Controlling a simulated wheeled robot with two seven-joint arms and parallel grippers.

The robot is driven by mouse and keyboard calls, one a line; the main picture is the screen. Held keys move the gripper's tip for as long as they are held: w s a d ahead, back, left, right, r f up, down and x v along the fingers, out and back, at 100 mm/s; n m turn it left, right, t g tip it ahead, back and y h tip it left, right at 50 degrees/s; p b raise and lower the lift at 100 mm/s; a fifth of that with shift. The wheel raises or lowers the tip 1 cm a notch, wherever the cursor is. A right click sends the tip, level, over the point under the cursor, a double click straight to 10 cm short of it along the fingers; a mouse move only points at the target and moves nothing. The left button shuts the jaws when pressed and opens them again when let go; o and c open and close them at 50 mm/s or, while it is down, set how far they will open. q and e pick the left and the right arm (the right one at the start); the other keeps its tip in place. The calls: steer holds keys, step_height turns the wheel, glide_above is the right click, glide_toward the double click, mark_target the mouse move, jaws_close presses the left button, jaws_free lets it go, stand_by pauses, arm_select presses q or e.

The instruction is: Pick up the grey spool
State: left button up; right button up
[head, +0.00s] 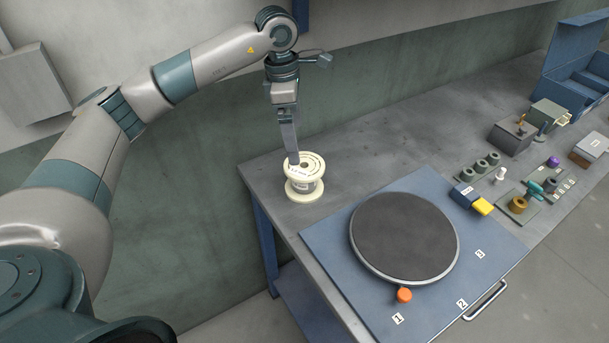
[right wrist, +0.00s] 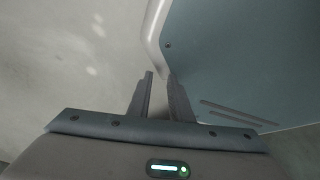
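A pale cream spool (head: 304,186) with wide flanges and a white label stands upright on the grey bench near its left end. No clearly grey spool shows; this is the only large spool in view. My left gripper (head: 293,160) points down from above, its fingertips overlapping the spool's upper left side in the head view. I see the fingers nearly edge-on, so their gap and any contact with the spool are hidden. My right gripper (right wrist: 160,75) shows in the right wrist view with its fingers apart and nothing between them.
A blue board (head: 330,238) with a dark round turntable (head: 405,236) and orange knob (head: 404,295) lies right of the spool. Small grey cylinders (head: 481,166), boxes and a blue bin (head: 570,85) stand farther right. The bench (head: 370,140) behind the spool is clear.

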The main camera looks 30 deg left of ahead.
arm_select(q)
steer(key=p, duration=0.2)
glide_above(301, 164)
steer(key=f, duration=0.4)
steer(key=shift+s+a+f, duration=0.15)
steer(key=shift+a+f, duration=0.2)
steer(key=shift+a, duration=0.05)
steer(key=f, duration=0.2)
steer(key=f+p, duration=0.1)
steer(key=shift+d+f, duration=0.2)
steer(key=shift+f, duration=0.2)
steer(key=shift+d+f, duration=0.1)
steer(key=shift+f, duration=0.5)
arm_select(e)
steer(key=s+d+r+g, duration=0.1)
steer(key=s+d+g, duration=0.1)
steer(key=s, duration=0.5)
steer(key=shift+s+d+r+h, duration=0.15)
steer(key=shift+s+d+h, duration=0.2)
steer(key=shift+d, duration=0.2)
